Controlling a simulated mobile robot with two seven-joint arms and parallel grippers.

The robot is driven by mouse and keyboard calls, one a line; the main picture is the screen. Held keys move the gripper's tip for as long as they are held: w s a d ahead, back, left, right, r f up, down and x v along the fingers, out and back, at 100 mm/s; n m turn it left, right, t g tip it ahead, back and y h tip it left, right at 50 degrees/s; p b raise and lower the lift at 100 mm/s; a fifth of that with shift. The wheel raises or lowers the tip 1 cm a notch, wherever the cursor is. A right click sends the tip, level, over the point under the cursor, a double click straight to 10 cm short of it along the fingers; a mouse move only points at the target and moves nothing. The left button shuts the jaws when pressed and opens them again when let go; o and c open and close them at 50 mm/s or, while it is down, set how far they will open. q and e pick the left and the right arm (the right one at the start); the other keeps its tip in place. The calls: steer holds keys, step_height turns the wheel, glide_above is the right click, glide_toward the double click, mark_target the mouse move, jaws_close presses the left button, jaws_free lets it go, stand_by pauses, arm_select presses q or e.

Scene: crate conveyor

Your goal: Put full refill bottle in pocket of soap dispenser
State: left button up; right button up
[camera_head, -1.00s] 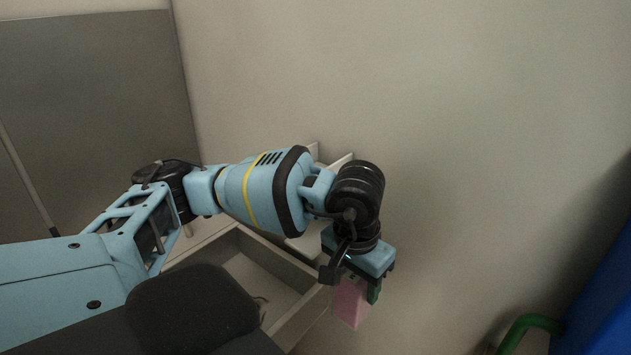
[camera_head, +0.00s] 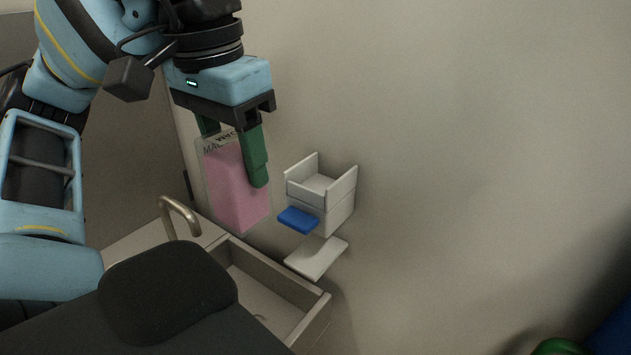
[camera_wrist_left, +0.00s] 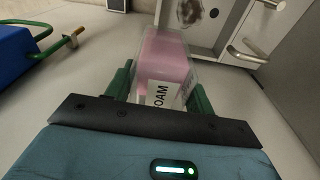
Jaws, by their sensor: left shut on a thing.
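My left gripper (camera_head: 232,163) is shut on the full refill bottle (camera_head: 238,195), a clear bottle with pink contents and a label at its top. It hangs from the green fingers, tilted a little in the head view. The bottle also shows in the left wrist view (camera_wrist_left: 165,62) between the fingers, with a label reading "FOAM". The soap dispenser (camera_head: 340,212) is on the wall to the right of the bottle, with an open-topped white pocket, a blue lever and a lower tray. The bottle is apart from it. My right gripper is not in view.
A sink basin (camera_head: 318,318) with a metal tap (camera_head: 180,212) lies below the bottle and dispenser. A blue object with a green handle (camera_wrist_left: 40,48) shows at the left in the wrist view. The wall right of the dispenser is bare.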

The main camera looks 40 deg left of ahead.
arm_select(q)
steer(key=shift+s+a+r, duration=0.4)
steer(key=shift+s+r, duration=0.15)
steer(key=shift+s, duration=0.05)
steer(key=shift+s+r, duration=0.1)
steer(key=shift+s, duration=0.05)
steer(key=w+a+f, duration=0.2)
steer(key=w+f, duration=0.1)
steer(key=w, duration=1.6)
steer(key=shift+w+b, duration=0.3)
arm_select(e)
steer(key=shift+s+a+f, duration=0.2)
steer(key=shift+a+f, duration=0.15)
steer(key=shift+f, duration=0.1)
arm_select(q)
steer(key=shift+f, duration=0.2)
